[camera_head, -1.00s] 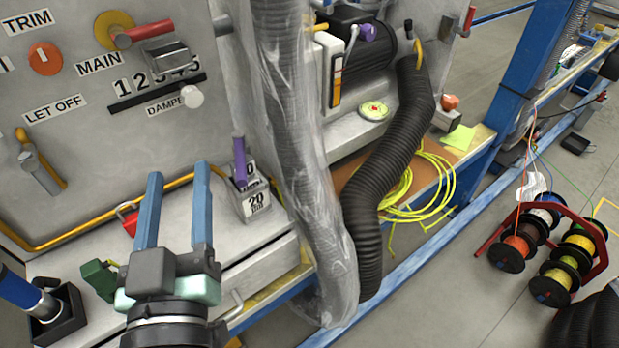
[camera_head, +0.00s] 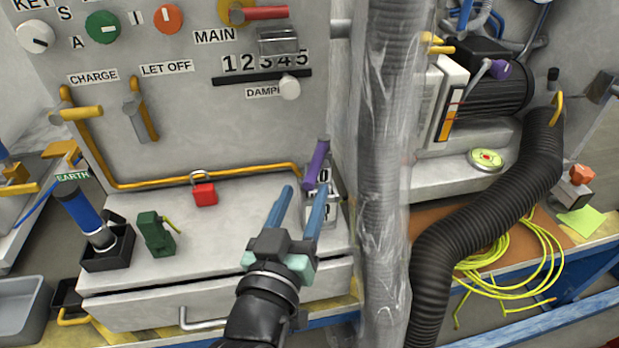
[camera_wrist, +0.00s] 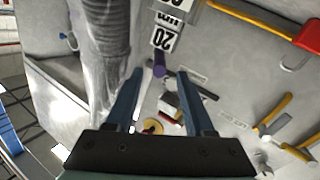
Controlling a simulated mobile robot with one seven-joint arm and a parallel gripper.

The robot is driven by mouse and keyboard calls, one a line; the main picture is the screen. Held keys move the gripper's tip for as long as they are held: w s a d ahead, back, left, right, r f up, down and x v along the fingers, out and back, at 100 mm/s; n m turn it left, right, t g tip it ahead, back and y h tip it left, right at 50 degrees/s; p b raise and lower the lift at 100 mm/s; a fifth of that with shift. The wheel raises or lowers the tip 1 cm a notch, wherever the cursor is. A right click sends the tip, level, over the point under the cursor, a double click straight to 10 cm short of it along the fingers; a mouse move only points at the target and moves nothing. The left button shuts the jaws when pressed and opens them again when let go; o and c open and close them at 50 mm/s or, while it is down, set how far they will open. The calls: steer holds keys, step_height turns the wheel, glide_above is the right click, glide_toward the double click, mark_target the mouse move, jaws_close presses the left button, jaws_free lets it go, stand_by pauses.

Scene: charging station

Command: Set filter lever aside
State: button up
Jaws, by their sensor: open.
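A lever with a purple handle (camera_head: 316,163) rises from a metal block with number labels (camera_head: 325,211) at the right of the workbench top. I see no "filter" label on it. My gripper (camera_head: 304,190) is open and empty, its blue fingers pointing at this lever. In the wrist view the purple handle (camera_wrist: 160,68) shows between the two fingertips (camera_wrist: 160,75), with the "20" label (camera_wrist: 163,39) just beyond. I cannot tell how far the tips are from it.
A plastic-wrapped hose (camera_head: 385,180) stands close right of my gripper, with a black corrugated hose (camera_head: 450,235) beyond. A red padlock (camera_head: 204,190), a green item (camera_head: 156,232) and a blue-handled tool (camera_head: 88,215) are on the bench to the left. The panel (camera_head: 200,120) rises behind.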

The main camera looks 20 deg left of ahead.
mark_target(308, 187)
steer(key=shift+w+a, duration=0.15)
steer(key=shift+w, duration=0.9)
steer(key=shift+w+a, duration=0.1)
steer(key=shift+w, duration=0.95)
jaws_close()
